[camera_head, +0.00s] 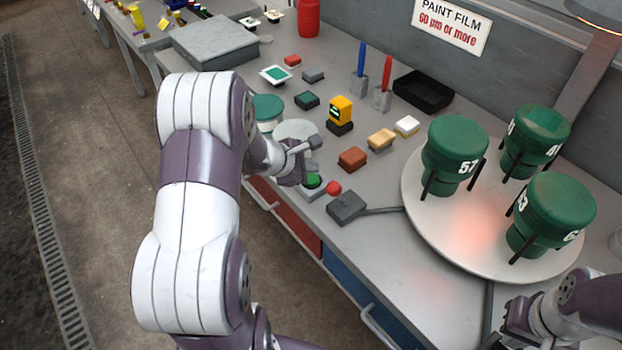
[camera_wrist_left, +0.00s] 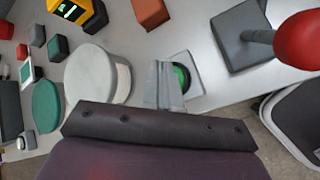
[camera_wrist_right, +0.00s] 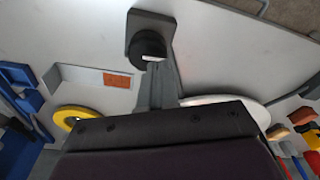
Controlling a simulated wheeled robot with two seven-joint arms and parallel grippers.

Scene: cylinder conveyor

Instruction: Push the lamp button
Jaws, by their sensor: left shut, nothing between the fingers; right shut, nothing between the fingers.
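The button is a green dome (camera_head: 312,181) on a small grey box near the table's front edge. It also shows in the left wrist view (camera_wrist_left: 181,76), partly hidden by the fingers. My left gripper (camera_head: 299,170) is shut and empty, low beside the button's left side. In the left wrist view its fingertips (camera_wrist_left: 166,66) overlap the button box's left edge; I cannot tell whether they touch it. My right gripper (camera_wrist_right: 158,68) is shut and empty, its tips at a black knob (camera_wrist_right: 147,46) on a grey base; contact is unclear. Its fingertips are not clear in the head view.
A red ball (camera_head: 333,188) on a lever from a grey box (camera_head: 346,208) stands close right of the button. A white cylinder (camera_wrist_left: 97,75) stands left of the left fingers. A round turntable (camera_head: 420,222) carries green canisters (camera_head: 452,150) and a reddish light spot. A brown block (camera_head: 352,158) lies behind.

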